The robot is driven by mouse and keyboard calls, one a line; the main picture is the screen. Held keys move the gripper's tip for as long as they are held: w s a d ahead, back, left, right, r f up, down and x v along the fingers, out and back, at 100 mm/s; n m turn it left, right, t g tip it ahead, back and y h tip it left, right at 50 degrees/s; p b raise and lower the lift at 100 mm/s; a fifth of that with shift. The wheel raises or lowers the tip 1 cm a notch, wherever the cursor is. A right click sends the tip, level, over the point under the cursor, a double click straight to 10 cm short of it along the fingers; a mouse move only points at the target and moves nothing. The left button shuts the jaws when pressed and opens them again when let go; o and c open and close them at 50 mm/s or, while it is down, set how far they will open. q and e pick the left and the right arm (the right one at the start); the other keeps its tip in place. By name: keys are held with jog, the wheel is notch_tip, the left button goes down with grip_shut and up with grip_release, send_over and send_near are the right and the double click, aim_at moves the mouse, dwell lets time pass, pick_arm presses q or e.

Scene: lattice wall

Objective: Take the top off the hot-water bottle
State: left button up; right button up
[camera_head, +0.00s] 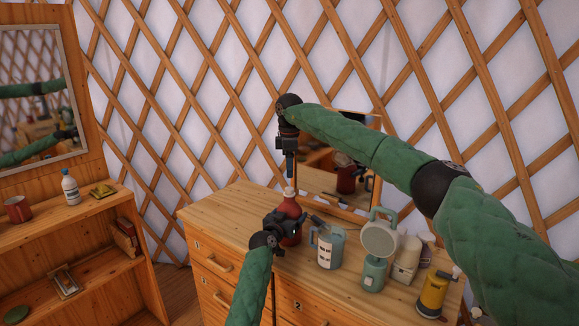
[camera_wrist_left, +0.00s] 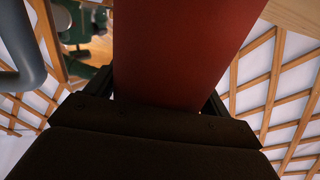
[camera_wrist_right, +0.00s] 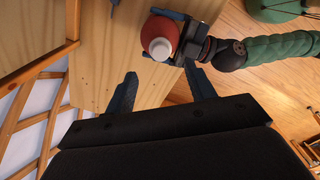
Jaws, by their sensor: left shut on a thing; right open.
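The hot-water bottle (camera_head: 289,212) is red and stands upright on the wooden chest of drawers in the head view. Its white top (camera_head: 289,191) is on its upper end; the top also shows, seen from above, in the right wrist view (camera_wrist_right: 160,48). My left gripper (camera_head: 289,225) is shut around the bottle's body, which fills the upper middle of the left wrist view (camera_wrist_left: 180,50). My right gripper (camera_head: 289,167) is open and empty, pointing down just above the top. In the right wrist view its fingers (camera_wrist_right: 160,88) are apart, with the top beyond them.
A mirror (camera_head: 335,188) stands behind the bottle on the chest of drawers (camera_head: 225,210). Close on the right are a pale blue jug (camera_head: 328,247), a round-faced green object (camera_head: 380,240) and a yellow canister (camera_head: 433,293). The chest's left part is clear. A shelf (camera_head: 90,215) stands left.

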aim_at(290, 188)
jog(key=m, duration=0.3)
jog(key=shift+f, duration=0.1)
jog(key=shift+f, duration=3.95)
jog(key=c, duration=1)
